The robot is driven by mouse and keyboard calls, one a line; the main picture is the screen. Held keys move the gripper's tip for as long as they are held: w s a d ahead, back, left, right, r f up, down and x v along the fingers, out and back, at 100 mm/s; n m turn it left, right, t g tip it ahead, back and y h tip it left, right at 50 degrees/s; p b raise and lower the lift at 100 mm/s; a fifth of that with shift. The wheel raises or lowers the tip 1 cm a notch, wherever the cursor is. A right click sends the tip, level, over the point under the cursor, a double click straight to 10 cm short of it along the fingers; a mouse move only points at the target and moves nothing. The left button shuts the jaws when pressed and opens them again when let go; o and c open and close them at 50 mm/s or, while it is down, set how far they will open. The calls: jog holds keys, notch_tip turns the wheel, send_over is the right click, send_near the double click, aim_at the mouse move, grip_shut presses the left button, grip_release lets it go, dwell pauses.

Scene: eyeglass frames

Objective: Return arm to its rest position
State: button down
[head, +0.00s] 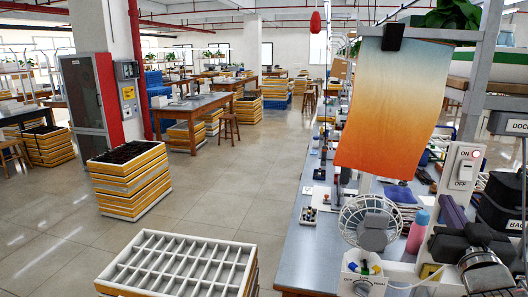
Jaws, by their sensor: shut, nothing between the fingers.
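I do not make out my gripper in the head view. No part there can be told for sure as my arm, so its pose is not shown. A dark machine with a shiny metal part (485,270) is cut off by the lower right corner. I cannot tell what it is.
A workbench (303,240) runs along the right, with a white fan (370,222), a pink bottle (417,232) and an ON/OFF switch (463,168). An orange sheet (390,105) hangs above it. Stacked trays (130,180) and a divided tray (180,265) stand left. Floor between is clear.

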jog(key=s+a+f+n+g+y, duration=0.2)
jog(key=s+a+f+g, duration=0.4)
jog(key=a, duration=0.7)
jog(key=s+a+f+n+g+y, duration=0.1)
jog(key=s+a+f+g+y, duration=0.2)
jog(key=s+a+f+g, duration=0.4)
jog(key=s+a+f, duration=0.3)
jog(key=a, duration=0.3)
jog(key=shift+s+f+n+y, duration=0.25)
jog(key=shift+s+n+y, duration=0.05)
jog(key=shift+s+n, duration=0.1)
jog(key=c, duration=2.5)
grip_release()
jog(key=shift+w+a, duration=0.1)
jog(key=shift+c, duration=0.2)
